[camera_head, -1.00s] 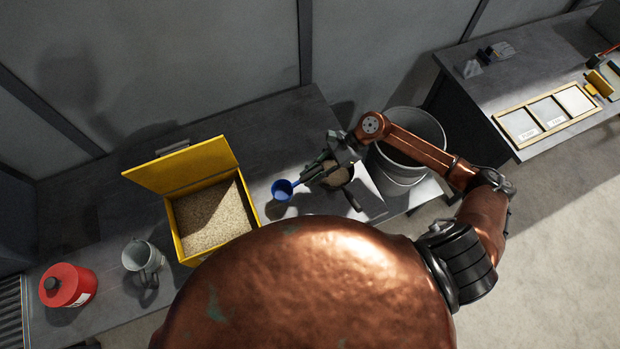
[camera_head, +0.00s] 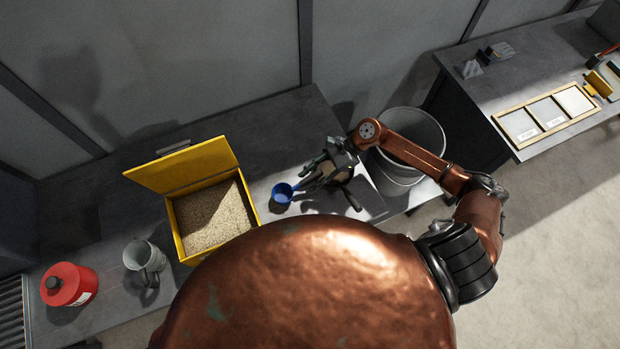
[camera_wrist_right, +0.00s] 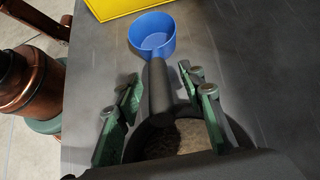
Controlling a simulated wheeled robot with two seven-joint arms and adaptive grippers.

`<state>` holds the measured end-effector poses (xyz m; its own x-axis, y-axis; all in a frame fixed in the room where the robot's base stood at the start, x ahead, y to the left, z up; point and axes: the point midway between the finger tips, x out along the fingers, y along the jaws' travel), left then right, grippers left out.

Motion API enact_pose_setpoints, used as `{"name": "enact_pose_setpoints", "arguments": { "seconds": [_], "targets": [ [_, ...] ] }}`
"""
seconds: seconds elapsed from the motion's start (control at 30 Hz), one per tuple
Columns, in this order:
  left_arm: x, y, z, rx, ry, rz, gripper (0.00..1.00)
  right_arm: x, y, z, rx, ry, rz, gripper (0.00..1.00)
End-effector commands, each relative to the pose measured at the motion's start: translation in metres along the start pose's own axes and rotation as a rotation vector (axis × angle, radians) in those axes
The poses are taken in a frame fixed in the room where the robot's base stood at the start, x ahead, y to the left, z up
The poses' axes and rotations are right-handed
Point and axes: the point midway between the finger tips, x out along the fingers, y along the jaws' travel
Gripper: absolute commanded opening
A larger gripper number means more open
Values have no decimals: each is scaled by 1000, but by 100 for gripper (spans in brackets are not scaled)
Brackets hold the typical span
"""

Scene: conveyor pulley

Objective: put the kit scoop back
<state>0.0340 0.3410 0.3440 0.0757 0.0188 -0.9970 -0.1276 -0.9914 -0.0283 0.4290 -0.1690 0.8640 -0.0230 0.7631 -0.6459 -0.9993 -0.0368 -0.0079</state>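The blue scoop (camera_head: 283,193) is on the bench, right of the yellow box. In the right wrist view, its blue cup (camera_wrist_right: 153,33) points away from my gripper, and its dark handle (camera_wrist_right: 160,92) runs back between the fingers. My right gripper (camera_head: 318,167) is open around the handle. In the right wrist view, the green-padded fingers (camera_wrist_right: 163,97) stand apart, with a gap on each side of the handle. A round vessel (camera_wrist_right: 176,140) with grainy contents lies beneath the gripper and is partly hidden by it. My left gripper is out of view.
The open yellow box (camera_head: 180,240) of grain stands left of the scoop. A grey mug (camera_head: 145,257) and red canister (camera_head: 68,285) are farther left. A grey bucket (camera_head: 425,125) stands right of my gripper. Bench behind the scoop is clear.

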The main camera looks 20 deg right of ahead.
Motion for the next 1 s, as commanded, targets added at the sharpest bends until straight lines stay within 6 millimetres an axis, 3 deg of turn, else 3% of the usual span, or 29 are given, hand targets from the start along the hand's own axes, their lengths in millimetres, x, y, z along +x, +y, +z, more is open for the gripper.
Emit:
{"name": "enact_pose_setpoints", "arguments": {
  "seconds": [0.17, 0.6, 0.8, 1.0],
  "targets": [
    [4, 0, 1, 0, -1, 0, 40, -19, 0, -2, 0, 4, -1, 36],
    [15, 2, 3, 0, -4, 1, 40, -102, 0, -2, 1, 3, 0, 36],
    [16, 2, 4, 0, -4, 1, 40, -118, 0, 0, 0, 1, -1, 36],
    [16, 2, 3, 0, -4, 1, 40, -119, 0, 0, 0, 0, 0, 36]
  ]
}}
